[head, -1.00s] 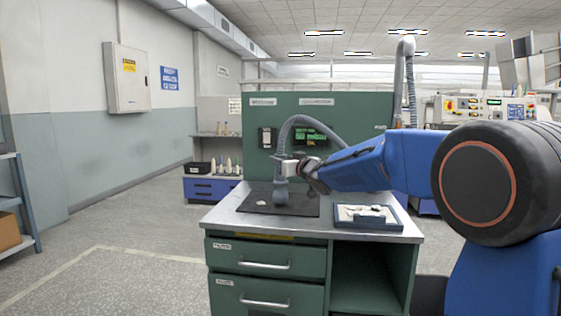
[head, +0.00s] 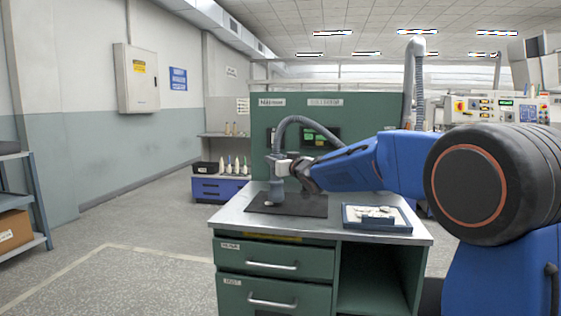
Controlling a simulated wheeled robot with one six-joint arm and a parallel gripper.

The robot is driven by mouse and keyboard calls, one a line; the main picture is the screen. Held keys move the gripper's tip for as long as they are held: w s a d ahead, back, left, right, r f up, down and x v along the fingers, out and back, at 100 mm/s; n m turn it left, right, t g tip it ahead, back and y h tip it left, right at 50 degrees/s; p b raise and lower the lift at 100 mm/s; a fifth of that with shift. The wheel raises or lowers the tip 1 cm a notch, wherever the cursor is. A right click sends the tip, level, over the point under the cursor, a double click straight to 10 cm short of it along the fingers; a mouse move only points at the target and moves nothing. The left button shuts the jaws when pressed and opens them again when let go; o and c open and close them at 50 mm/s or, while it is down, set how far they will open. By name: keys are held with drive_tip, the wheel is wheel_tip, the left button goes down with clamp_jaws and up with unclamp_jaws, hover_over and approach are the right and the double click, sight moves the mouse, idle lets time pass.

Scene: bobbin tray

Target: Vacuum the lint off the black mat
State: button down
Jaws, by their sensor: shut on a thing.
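The black mat (head: 308,206) lies flat on the metal top of the green workbench. A small pale bit of lint (head: 268,203) shows on its left part, beside the lower left of the vacuum nozzle. My gripper (head: 281,167) is shut on the grey vacuum nozzle (head: 276,190), which points down at the left part of the mat. Whether the nozzle touches the mat or the lint, I cannot tell. The grey hose (head: 311,124) arches from the nozzle toward the green back panel. Mat behind the nozzle is hidden.
A blue tray (head: 350,225) with pale items in it stands right of the mat, near the bench (head: 235,219) front edge. A green back panel (head: 360,108) rises behind. A blue drawer cabinet (head: 220,188) with bobbins on top stands behind left. The floor at left is open.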

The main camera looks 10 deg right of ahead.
drive_tip(key=shift+w+a, duration=0.25)
drive_tip(key=shift+a, duration=0.45)
drive_tip(key=shift+w+a, duration=0.25)
drive_tip(key=shift+a, duration=0.45)
drive_tip(key=shift+r, duration=0.1)
drive_tip(key=shift+r, duration=2.95)
